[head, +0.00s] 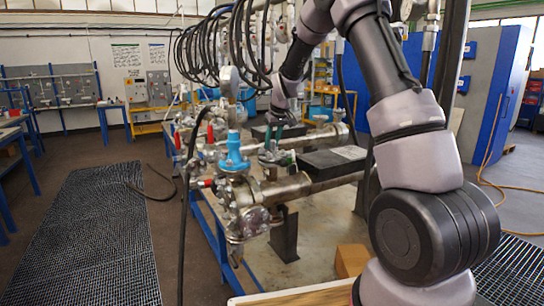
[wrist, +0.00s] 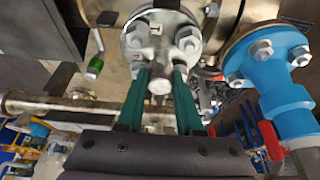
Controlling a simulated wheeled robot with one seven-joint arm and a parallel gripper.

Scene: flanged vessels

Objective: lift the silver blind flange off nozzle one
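The silver blind flange (wrist: 160,38) is a round metal disc with bolt heads or nuts around its face and a mark like a "1" near its upper edge in the wrist view. A round silver knob (wrist: 159,84) stands out from it toward the camera. My gripper (wrist: 160,76) has its two green fingers on either side of this knob, with their tips against it as far as I can see. In the head view my gripper (head: 271,152) points down over the vessel, behind the blue valve. The nozzle under the flange is hidden, and any gap there cannot be seen.
A blue flanged valve (wrist: 270,60) stands close to the right of my gripper, with a red handle (wrist: 270,140); it also shows in the head view (head: 234,150). Pipes and black hoses (head: 215,45) crowd the rig. A dark block (head: 330,160) lies right of the gripper.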

